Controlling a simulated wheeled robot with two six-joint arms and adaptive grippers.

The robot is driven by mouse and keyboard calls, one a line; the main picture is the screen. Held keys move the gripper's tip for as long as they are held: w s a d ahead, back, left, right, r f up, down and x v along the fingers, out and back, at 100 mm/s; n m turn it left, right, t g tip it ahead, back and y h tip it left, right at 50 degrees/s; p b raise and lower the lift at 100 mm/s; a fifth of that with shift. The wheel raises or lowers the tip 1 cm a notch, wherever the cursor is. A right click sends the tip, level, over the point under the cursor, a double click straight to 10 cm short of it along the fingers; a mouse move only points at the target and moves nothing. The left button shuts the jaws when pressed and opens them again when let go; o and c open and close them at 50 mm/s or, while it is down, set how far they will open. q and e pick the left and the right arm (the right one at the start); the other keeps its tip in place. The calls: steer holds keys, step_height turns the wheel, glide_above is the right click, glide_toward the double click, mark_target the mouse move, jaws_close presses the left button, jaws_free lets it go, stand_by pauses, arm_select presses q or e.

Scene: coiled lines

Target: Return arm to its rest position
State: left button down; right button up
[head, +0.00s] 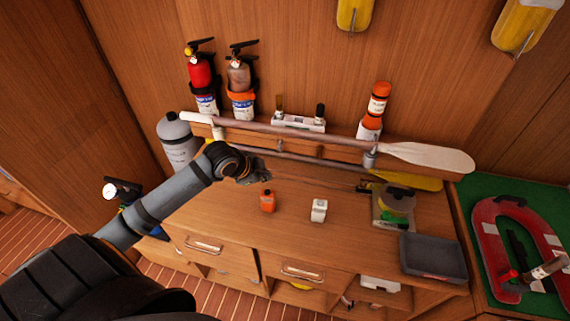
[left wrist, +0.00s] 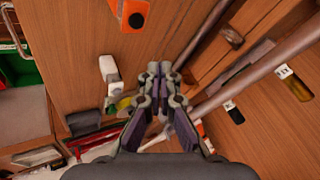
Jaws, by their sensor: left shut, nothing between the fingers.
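My left arm comes in from the left in the head view. Its left gripper (head: 258,174) is shut and empty, above the back of the wooden counter (head: 290,235). In the left wrist view the fingertips of the left gripper (left wrist: 160,68) meet with nothing between them. The gripper is near the long paddle shafts and behind a small orange bottle (head: 267,201); the orange item also shows at the top of the left wrist view (left wrist: 134,15). My right gripper is not in view.
A paddle (head: 425,156) lies along the back rail. A white item (head: 319,210), a grey tray (head: 432,258) and a grey cylinder (head: 178,140) stand on or near the counter. Two extinguishers (head: 200,75) hang on the wall. A red horseshoe float (head: 490,225) lies right. The counter's middle front is clear.

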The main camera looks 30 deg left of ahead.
arm_select(q)
steer(key=s+d+f+n+g+y, duration=0.1)
steer(key=s+d+f+n, duration=0.15)
steer(key=s, duration=0.35)
steer(key=s+d+f+n+g, duration=0.2)
steer(key=s+f+n, duration=0.15)
steer(key=s, duration=0.35)
steer(key=s+d+f+n+g+y, duration=0.1)
steer(key=s+d+f+n, duration=0.25)
steer(key=s, duration=0.25)
steer(key=s+a+f+g+b, duration=0.1)
steer(key=a+f, duration=0.1)
steer(key=f, duration=1.2)
steer(key=s+a+f+b, duration=0.2)
steer(key=f, duration=1.1)
steer(key=s+f+n+g+b, duration=0.1)
steer(key=s+f, duration=1.7)
steer(key=shift+a, duration=0.35)
steer(key=shift+f, duration=0.1)
